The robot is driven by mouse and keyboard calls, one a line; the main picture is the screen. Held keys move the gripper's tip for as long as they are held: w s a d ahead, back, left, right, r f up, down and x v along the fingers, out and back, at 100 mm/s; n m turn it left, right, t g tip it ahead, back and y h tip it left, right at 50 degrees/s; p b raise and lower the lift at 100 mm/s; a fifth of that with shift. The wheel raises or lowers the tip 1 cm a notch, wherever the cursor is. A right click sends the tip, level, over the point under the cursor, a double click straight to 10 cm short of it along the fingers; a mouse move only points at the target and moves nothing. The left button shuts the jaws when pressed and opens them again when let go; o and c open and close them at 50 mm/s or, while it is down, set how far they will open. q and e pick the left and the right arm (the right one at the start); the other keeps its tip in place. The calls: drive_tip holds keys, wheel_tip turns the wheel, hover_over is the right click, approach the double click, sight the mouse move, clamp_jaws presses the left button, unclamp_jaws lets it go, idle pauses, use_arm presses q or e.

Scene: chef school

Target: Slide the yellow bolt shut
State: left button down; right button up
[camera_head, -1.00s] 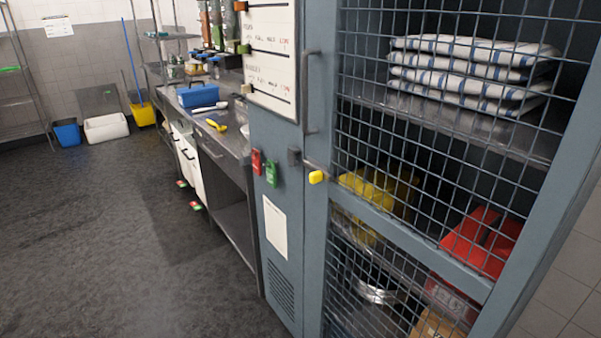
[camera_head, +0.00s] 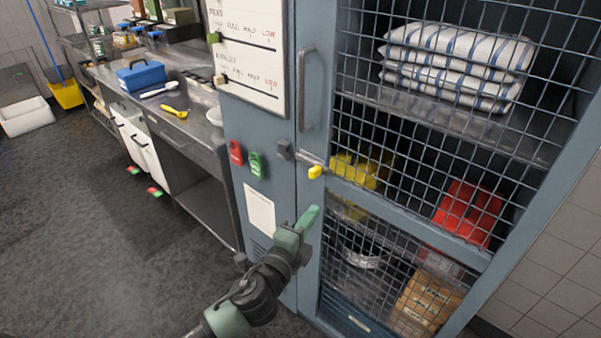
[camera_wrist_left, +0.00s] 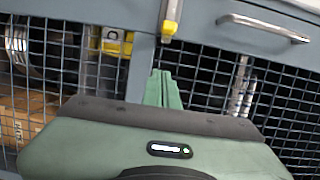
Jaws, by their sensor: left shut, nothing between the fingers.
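The yellow bolt knob (camera_head: 315,172) sits at the end of a short metal bar on the mesh door of the blue-grey cabinet (camera_head: 310,120). A dark catch (camera_head: 283,149) is on the frame to its left. My left gripper (camera_head: 309,217) is shut and empty, just below the knob and apart from it in the head view. In the left wrist view the shut green fingers (camera_wrist_left: 163,88) point up toward the yellow knob (camera_wrist_left: 169,28), with a gap between. My right gripper is not in view.
A door handle (camera_head: 307,90) stands above the bolt. Folded towels (camera_head: 455,65) and a red item (camera_head: 468,213) are behind the mesh. A steel counter (camera_head: 180,125) is at left; open floor lies before it.

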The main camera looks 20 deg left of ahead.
sight(304, 159)
use_arm(q)
drive_tip(key=w+p, duration=0.1)
drive_tip(key=w, duration=0.2)
drive_tip(key=w+a+p, duration=0.1)
drive_tip(key=w, duration=0.3)
drive_tip(key=w+a+r+p, duration=0.1)
drive_tip(key=w, duration=0.3)
drive_tip(key=shift+w, duration=0.1)
drive_tip(key=shift+a, duration=0.3)
drive_tip(key=shift+f, duration=0.1)
drive_tip(key=shift+w+d, duration=0.1)
drive_tip(key=a, duration=0.2)
drive_tip(key=w+a, duration=0.1)
drive_tip(key=a, duration=0.1)
drive_tip(key=w+a+b, duration=0.1)
drive_tip(key=a, duration=0.2)
drive_tip(key=shift+w+f, duration=0.1)
drive_tip(key=shift+w, duration=0.1)
drive_tip(key=shift+d+r, duration=0.1)
drive_tip(key=shift+r, duration=0.1)
